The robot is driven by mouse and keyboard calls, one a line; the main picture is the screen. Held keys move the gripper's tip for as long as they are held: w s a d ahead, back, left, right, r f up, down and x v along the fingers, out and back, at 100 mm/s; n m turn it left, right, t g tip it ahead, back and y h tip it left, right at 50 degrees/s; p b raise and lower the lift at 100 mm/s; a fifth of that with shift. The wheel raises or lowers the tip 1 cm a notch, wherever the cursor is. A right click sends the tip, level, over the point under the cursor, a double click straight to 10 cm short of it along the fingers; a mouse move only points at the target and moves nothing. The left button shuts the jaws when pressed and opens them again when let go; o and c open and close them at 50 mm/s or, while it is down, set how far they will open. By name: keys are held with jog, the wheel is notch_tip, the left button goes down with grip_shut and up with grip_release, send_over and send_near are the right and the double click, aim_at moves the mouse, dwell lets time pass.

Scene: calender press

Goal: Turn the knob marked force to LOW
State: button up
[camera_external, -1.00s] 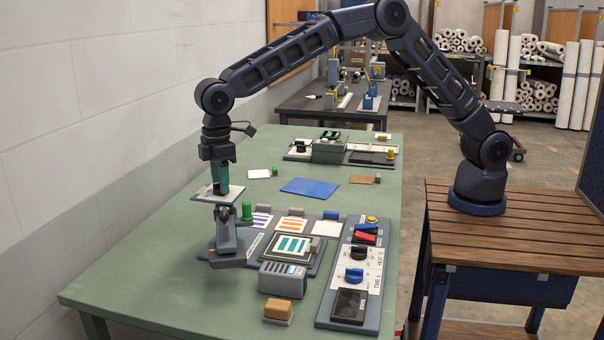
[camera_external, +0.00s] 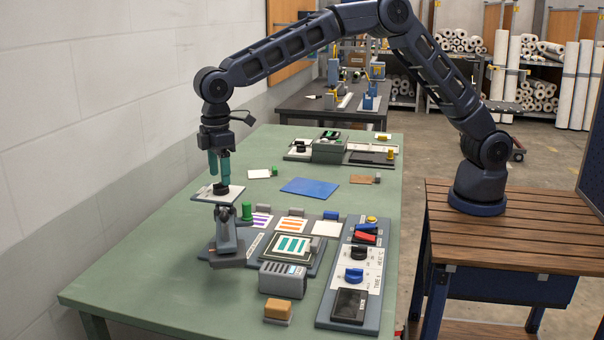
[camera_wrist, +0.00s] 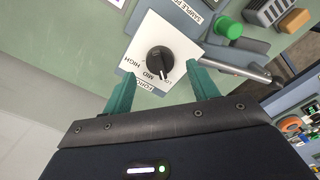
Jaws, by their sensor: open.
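The force knob (camera_wrist: 160,60) is round and black, on a white plate (camera_wrist: 140,48) lettered HIGH, MID, LOW and FORCE in the wrist view. Its white pointer line aims down at the lettering, right of MID and near LOW. In the external view the knob (camera_external: 220,189) shows on its white plate (camera_external: 201,194) at the table's left side. My gripper (camera_external: 219,178) is just above the knob, its teal fingers apart. In the wrist view my gripper (camera_wrist: 162,80) is open and empty, with one finger on each side of the knob's lower edge.
A grey press with a lever (camera_external: 228,240) and green button (camera_external: 246,211) stands close in front of the knob plate. A control panel (camera_external: 340,314) with several knobs lies right. A blue sheet (camera_external: 309,187) lies flat behind. The table's left front (camera_external: 150,280) is clear.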

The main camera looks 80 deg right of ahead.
notch_tip(320, 180, up, 8)
dwell(0.4)
jog(key=shift+r, duration=0.1)
